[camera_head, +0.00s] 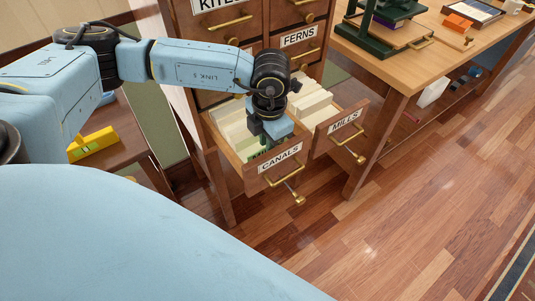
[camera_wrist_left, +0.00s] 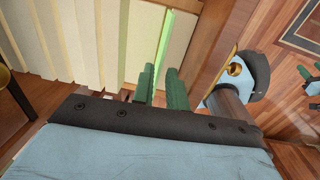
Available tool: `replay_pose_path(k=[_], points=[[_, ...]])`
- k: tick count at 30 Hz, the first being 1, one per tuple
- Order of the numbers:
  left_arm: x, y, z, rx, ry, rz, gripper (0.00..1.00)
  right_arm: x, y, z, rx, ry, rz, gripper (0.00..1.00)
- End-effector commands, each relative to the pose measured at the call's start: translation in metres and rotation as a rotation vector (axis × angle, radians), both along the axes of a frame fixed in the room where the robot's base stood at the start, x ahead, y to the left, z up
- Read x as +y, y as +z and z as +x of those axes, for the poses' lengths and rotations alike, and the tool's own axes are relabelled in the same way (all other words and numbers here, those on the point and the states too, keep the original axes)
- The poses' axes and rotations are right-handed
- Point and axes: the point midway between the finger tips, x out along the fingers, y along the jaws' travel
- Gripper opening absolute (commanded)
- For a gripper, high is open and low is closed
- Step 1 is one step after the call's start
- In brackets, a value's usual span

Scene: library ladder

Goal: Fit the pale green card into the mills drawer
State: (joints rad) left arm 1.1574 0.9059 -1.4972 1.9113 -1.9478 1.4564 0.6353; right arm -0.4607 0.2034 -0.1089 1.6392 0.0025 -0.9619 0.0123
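The pale green card (camera_wrist_left: 164,40) stands upright among cream cards at the front of a drawer in the left wrist view. In the head view my left gripper (camera_head: 262,152) reaches down into the front of the open CANALS drawer (camera_head: 280,166), where the arm hides the card. In the left wrist view my gripper's two green fingers (camera_wrist_left: 160,85) are apart, one on each side of the card's near edge, with a small gap between them. The open MILLS drawer (camera_head: 345,122) is just to the right, holding cream cards.
Closed drawers FERNS (camera_head: 299,37) and KITES (camera_head: 222,4) are above. Brass pulls stick out from the drawer fronts. A wooden bench (camera_head: 400,72) with a green press (camera_head: 380,30) stands at the right. A yellow level (camera_head: 93,144) lies at the left. Floor in front is clear.

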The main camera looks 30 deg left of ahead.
Motion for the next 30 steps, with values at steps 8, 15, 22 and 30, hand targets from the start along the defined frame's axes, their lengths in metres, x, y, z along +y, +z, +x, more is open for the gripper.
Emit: replay_pose_path(k=[8,15,22,30], points=[[0.002,-0.032,0.001,0.001,-0.001,-0.001,0.15,0.015,0.018,0.009,-0.013,0.003,0.017,0.45],[0.003,-0.033,0.001,0.0,-0.001,-0.001,0.15,0.015,0.019,0.01,-0.013,0.003,0.018,0.45],[0.002,-0.034,0.001,0.0,-0.001,-0.001,0.15,0.015,0.018,0.009,-0.013,0.003,0.018,0.45],[0.003,-0.036,0.001,0.0,-0.001,-0.001,0.05,0.015,0.016,0.009,-0.012,0.003,0.017,0.45]])
